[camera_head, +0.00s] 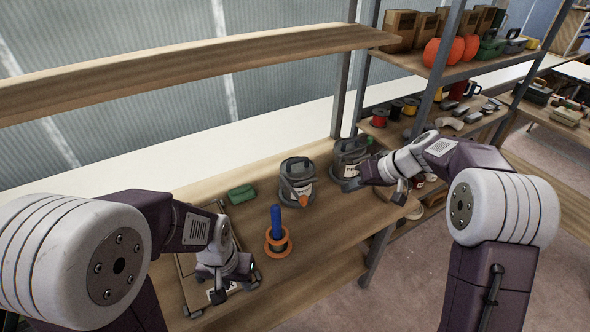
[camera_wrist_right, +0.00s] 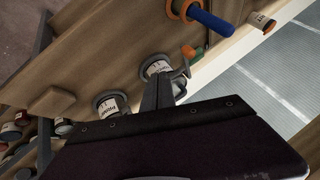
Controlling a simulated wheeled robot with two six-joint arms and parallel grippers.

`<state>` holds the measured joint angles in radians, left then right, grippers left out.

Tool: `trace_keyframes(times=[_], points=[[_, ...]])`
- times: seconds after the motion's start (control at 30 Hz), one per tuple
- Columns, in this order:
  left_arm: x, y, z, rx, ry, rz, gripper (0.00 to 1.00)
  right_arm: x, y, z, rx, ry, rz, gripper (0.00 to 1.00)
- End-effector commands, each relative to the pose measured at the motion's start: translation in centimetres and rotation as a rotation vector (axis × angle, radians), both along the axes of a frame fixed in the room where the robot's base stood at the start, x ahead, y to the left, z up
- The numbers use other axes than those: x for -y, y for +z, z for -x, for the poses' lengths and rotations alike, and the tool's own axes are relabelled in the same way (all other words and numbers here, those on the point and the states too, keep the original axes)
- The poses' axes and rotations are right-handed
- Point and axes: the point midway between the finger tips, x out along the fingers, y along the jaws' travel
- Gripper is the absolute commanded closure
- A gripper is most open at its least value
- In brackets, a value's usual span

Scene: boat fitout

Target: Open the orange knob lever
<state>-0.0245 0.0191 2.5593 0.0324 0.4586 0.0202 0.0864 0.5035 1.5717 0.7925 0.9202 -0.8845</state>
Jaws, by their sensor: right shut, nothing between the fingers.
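A grey rounded unit (camera_head: 297,172) with a white label stands on the wooden bench, and an orange knob-like tip (camera_head: 303,199) shows at its front. A blue upright rod (camera_head: 276,219) stands in an orange ring (camera_head: 278,246) nearer me; the rod also shows in the right wrist view (camera_wrist_right: 211,19). My right gripper (camera_head: 350,184) is shut and empty beside a second grey unit (camera_head: 350,153), which it partly hides. Its fingers (camera_wrist_right: 165,90) show close together in the right wrist view. My left gripper (camera_head: 234,292) points down with spread fingers over the bench's near left part.
A green block (camera_head: 241,194) lies on the bench, behind a flat tray (camera_head: 187,267). A shelf rack on the right holds boxes (camera_head: 399,31), orange round objects (camera_head: 443,52) and spools; its post (camera_head: 437,70) rises beside my right arm. Bare bench (camera_head: 330,240) lies front right.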

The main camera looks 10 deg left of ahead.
Motion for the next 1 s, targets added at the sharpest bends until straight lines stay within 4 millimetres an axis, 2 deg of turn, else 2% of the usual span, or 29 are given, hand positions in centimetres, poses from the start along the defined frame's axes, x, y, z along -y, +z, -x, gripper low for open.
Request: trace_keyframes(times=[0.03, 0.1, 0.33, 0.77, 0.8, 1.0], points=[[0.0, 0.5, 0.0, -0.001, 0.000, 0.000, 0.64, 0.5, 0.8, 0.5, -0.015, 0.009, -0.014, 1.00], [0.0, 0.5, 0.0, -0.001, 0.000, 0.000, 0.64, 0.6, 1.0, 1.0, -0.026, 0.020, -0.026, 1.00], [0.0, 0.4, 0.1, -0.001, 0.000, 0.000, 0.64, -0.2, -0.2, 0.7, -0.031, 0.024, -0.027, 1.00], [0.0, 1.3, 0.0, -0.001, 0.000, 0.000, 0.64, -5.4, -7.3, -1.7, -0.032, 0.025, -0.026, 1.00], [0.0, 1.8, 0.0, -0.001, 0.000, 0.000, 0.64, -6.2, -6.6, -1.4, -0.029, 0.027, -0.026, 1.00], [0.0, 2.5, 0.0, -0.001, 0.000, 0.000, 0.64, -8.5, -6.4, -0.9, -0.029, 0.025, -0.026, 1.00]])
